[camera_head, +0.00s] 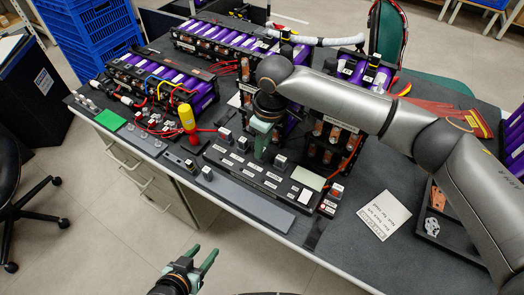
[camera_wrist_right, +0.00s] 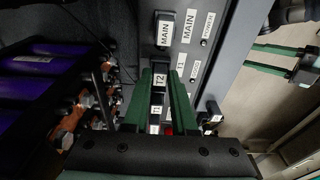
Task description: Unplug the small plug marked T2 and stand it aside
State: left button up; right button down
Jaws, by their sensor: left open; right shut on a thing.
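The small black plug marked T2 (camera_wrist_right: 158,80) sits between the green fingers of my right gripper (camera_wrist_right: 160,95) in the wrist view. Its white label faces the camera. My right gripper is shut on it, over the labelled panel (camera_head: 238,170). In the head view my right gripper (camera_head: 262,140) points down at the panel and hides the plug. I cannot tell whether the plug is still seated in its socket. My left gripper (camera_head: 205,260) is open and empty in front of the table. It also shows in the wrist view (camera_wrist_right: 285,60).
A grey strip (camera_head: 250,205) lies along the front edge. Battery modules (camera_head: 160,85) crowd the back.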

jog(key=shift+r+p, duration=0.25)
jog(key=shift+p, duration=0.05)
notch_tip(320, 180, up, 4)
jog(key=p, duration=0.5)
jog(key=shift+f, duration=0.2)
jog(key=shift+r+p, duration=0.2)
jog(key=shift+p, duration=0.6)
